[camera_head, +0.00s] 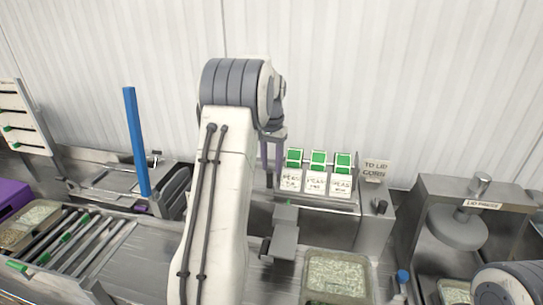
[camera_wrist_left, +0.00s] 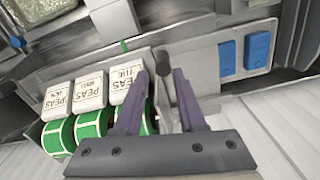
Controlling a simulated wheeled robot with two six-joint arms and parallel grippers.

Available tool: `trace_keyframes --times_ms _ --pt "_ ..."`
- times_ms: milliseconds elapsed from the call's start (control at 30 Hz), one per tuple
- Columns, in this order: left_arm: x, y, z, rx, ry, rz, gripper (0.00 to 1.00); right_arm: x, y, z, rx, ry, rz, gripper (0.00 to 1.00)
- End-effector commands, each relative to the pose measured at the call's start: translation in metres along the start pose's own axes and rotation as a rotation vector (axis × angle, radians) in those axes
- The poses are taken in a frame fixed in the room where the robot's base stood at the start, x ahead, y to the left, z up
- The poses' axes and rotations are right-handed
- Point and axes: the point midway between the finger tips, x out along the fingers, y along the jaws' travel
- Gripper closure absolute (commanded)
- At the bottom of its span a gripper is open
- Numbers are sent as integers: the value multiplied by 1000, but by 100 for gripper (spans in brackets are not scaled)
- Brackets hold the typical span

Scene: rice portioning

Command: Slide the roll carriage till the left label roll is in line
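The roll carriage holds three green label rolls with white tags at the back centre. The left label roll (camera_head: 294,158) sits above a grey metal plate (camera_head: 285,235) with a small green mark, roughly over it; exact alignment is unclear. In the left wrist view the picture is turned, and the left roll's white tag (camera_wrist_left: 124,84) is nearest the fingers. My left gripper (camera_head: 272,148) is just left of that roll. In the left wrist view its purple fingers (camera_wrist_left: 162,76) are apart, on either side of a dark upright knob (camera_wrist_left: 163,63), with gaps showing. My right gripper is out of frame.
A steel lid press (camera_head: 460,228) stands at the right. A rice tray (camera_head: 337,277) lies at front centre. A roller conveyor (camera_head: 75,240) with another tray is at the left, near a tall blue post (camera_head: 136,140). A small sign (camera_head: 375,169) stands right of the rolls.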

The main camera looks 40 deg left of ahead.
Motion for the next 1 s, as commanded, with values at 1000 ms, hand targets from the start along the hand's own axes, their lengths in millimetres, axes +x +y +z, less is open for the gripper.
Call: trace_keyframes --times_ms 1000 --pt "-52 7 0 11 4 0 60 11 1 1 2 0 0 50"
